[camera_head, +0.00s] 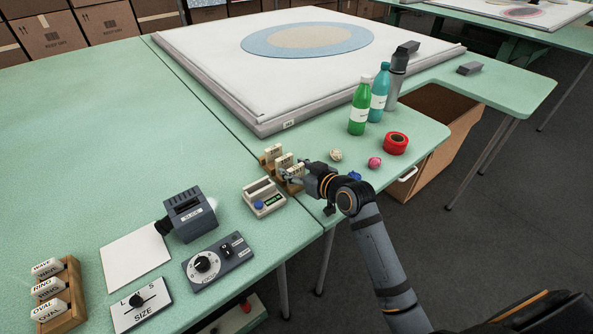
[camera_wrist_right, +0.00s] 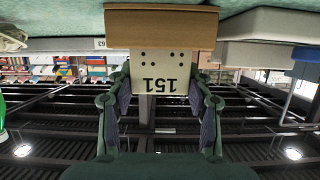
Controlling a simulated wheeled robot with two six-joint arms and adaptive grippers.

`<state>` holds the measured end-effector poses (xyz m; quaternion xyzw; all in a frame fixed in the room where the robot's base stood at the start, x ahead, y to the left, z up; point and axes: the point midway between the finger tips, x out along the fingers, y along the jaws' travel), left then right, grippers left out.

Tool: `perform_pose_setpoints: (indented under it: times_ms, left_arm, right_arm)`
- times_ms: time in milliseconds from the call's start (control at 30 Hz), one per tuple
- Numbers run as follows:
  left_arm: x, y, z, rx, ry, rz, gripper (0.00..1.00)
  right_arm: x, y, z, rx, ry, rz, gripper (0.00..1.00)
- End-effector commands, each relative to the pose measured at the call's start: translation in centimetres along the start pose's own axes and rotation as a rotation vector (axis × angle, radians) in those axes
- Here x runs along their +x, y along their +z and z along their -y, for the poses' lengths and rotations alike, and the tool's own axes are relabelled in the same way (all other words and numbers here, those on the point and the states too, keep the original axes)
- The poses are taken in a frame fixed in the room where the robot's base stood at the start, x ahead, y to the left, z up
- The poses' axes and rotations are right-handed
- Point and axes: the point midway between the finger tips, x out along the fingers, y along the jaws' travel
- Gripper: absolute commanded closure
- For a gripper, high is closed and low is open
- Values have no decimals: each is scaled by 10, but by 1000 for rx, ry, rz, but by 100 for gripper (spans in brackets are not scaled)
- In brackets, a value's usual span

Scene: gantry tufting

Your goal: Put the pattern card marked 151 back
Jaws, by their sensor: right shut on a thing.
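The white pattern card marked 151 (camera_wrist_right: 166,84) appears upside down in the right wrist view, with black dots beside its number. My right gripper (camera_wrist_right: 162,98) is shut on it, one finger at each side edge. The card's far edge meets a wooden block (camera_wrist_right: 160,30); I cannot tell how deep it sits in it. In the head view my right gripper (camera_head: 290,174) is at the near end of a wooden card rack (camera_head: 268,164) holding white cards (camera_head: 274,151). The gripper hides part of the near end. My left gripper is not in view.
A white ball (camera_head: 336,155), pink ball (camera_head: 375,162), red tape roll (camera_head: 396,143) and green bottle (camera_head: 360,106) stand to the right. The large white tufting frame (camera_head: 225,90) lies behind.

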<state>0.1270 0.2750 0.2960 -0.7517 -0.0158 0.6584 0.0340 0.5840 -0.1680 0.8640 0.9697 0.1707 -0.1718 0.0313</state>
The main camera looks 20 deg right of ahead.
Motion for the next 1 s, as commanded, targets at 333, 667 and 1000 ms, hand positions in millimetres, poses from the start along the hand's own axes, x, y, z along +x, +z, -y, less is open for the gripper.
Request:
perform_pose_setpoints:
  times_ms: [333,667,1000]
  left_arm:
    - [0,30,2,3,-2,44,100]
    - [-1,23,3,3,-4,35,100]
    - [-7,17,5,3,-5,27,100]
  right_arm:
    - [1,3,0,0,0,0,29]
    - [1,1,0,-1,1,-1,26]
    - [-57,0,-1,-12,1,5,26]
